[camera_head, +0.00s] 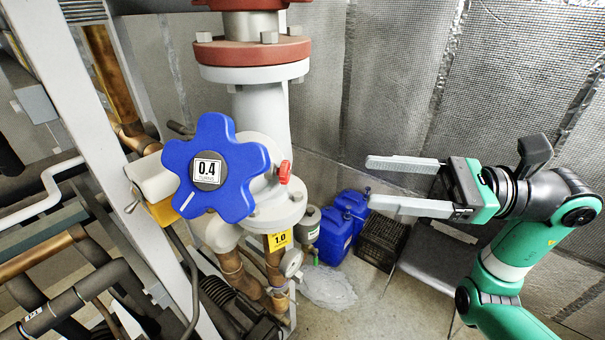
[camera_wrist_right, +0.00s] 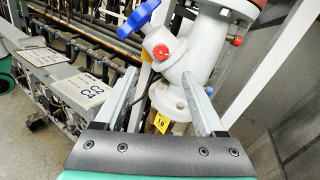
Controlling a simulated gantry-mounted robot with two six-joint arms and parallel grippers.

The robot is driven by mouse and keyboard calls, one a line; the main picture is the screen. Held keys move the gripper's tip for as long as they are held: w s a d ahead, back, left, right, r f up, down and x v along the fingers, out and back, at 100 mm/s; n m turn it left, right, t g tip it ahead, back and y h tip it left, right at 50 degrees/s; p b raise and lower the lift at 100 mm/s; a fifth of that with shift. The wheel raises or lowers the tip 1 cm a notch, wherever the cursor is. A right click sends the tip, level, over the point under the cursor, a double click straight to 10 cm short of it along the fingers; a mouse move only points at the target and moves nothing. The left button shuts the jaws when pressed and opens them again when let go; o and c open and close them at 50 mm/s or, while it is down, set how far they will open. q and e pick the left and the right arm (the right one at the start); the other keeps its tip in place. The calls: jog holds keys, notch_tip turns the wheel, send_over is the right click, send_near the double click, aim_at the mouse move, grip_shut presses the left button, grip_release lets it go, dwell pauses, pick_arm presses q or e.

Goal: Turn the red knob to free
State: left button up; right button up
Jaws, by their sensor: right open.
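The small red knob (camera_head: 285,172) sits on the side of the white valve body, just right of a large blue star-shaped handwheel (camera_head: 215,165) marked 0.4 turns. In the right wrist view the red knob (camera_wrist_right: 161,52) shows face-on, beyond and between the fingers. My right gripper (camera_head: 371,182) is open and empty, to the right of the knob and clearly apart from it. Its two fingers point left toward the valve. The right wrist view also shows the open fingers (camera_wrist_right: 160,78). My left gripper is not in view.
A white flanged pipe (camera_head: 262,115) rises behind the handwheel. A yellow tag (camera_head: 280,240) and a pressure gauge (camera_head: 291,262) are below the valve. Blue canisters (camera_head: 340,225) and a dark crate (camera_head: 382,240) stand on the floor. The space between gripper and knob looks clear.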

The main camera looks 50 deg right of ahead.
aim_at(289, 172)
jog(key=p+x, duration=0.3)
jog(key=x, duration=0.7)
jog(key=shift+w+a+r, duration=0.1)
jog(key=shift+w, duration=0.25)
jog(key=shift+w+a, duration=0.2)
jog(key=shift+w, duration=0.15)
grip_shut()
